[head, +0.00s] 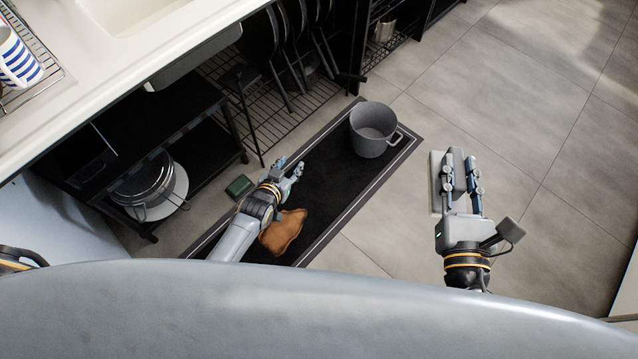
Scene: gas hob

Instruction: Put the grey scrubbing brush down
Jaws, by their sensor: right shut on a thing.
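The grey scrubbing brush (436,182) is a light grey block at the right, over the tiled floor. My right gripper (460,178) is shut on it, with fingers on either side of part of it. The fingers hide some of the brush, and I cannot tell its height above the floor. My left gripper (291,166) is over the dark mat at the centre, with its fingertips apart and nothing between them.
A grey pot (372,130) stands on the dark mat (322,165). A brown cloth (284,232) and a green sponge-like block (239,186) lie near my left arm. Racks and a counter (120,75) line the left. The tiled floor (540,130) at right is clear.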

